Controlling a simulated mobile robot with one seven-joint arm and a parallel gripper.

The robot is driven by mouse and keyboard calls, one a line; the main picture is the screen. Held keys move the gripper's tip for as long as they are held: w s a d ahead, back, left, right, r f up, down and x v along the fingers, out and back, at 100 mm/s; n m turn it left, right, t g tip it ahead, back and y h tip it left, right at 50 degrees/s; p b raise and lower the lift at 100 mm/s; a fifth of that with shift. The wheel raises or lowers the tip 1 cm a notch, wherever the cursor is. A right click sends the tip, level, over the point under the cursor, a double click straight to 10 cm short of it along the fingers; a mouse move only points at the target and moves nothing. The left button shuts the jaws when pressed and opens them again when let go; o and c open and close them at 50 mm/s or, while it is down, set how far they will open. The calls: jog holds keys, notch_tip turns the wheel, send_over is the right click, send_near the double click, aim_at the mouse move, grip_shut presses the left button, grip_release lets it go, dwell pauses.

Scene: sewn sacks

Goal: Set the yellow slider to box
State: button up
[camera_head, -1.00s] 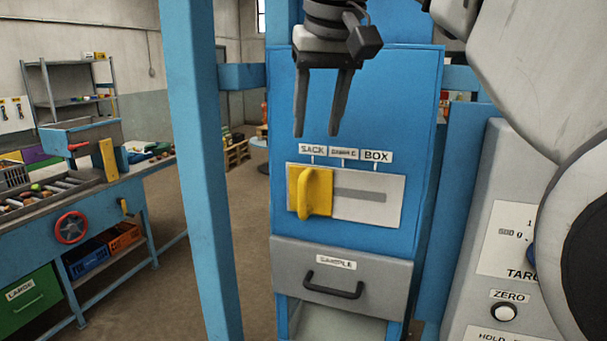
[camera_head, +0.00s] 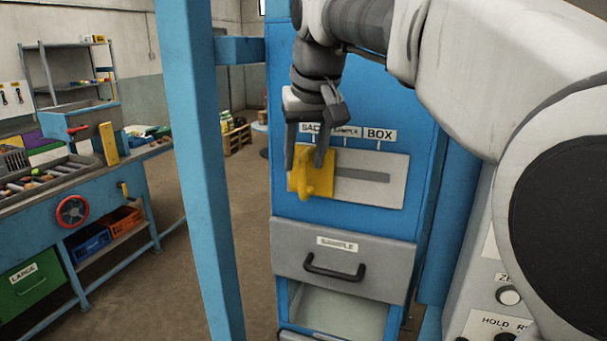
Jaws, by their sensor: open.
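The yellow slider (camera_head: 318,184) sits at the left end of its slot on a pale plate (camera_head: 390,200), below the SACK label (camera_head: 308,128). The SAMPLE label (camera_head: 346,132) is at the middle and the BOX label (camera_head: 380,134) at the right end. My gripper (camera_head: 304,166) is open and points down at the slider. Its fingertips overlap the slider's upper part in the picture, one near its left edge and one over its middle. I cannot tell whether they touch it. The gripper partly covers the SACK label and the slider's top.
A grey drawer (camera_head: 345,262) with a black handle, marked SAMPLE, is below the plate. A blue post (camera_head: 200,150) stands to the left. A grey panel with a knob (camera_head: 508,295) is at the lower right. A workbench (camera_head: 60,225) stands far left.

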jog(key=shift+x, duration=1.9)
grip_shut()
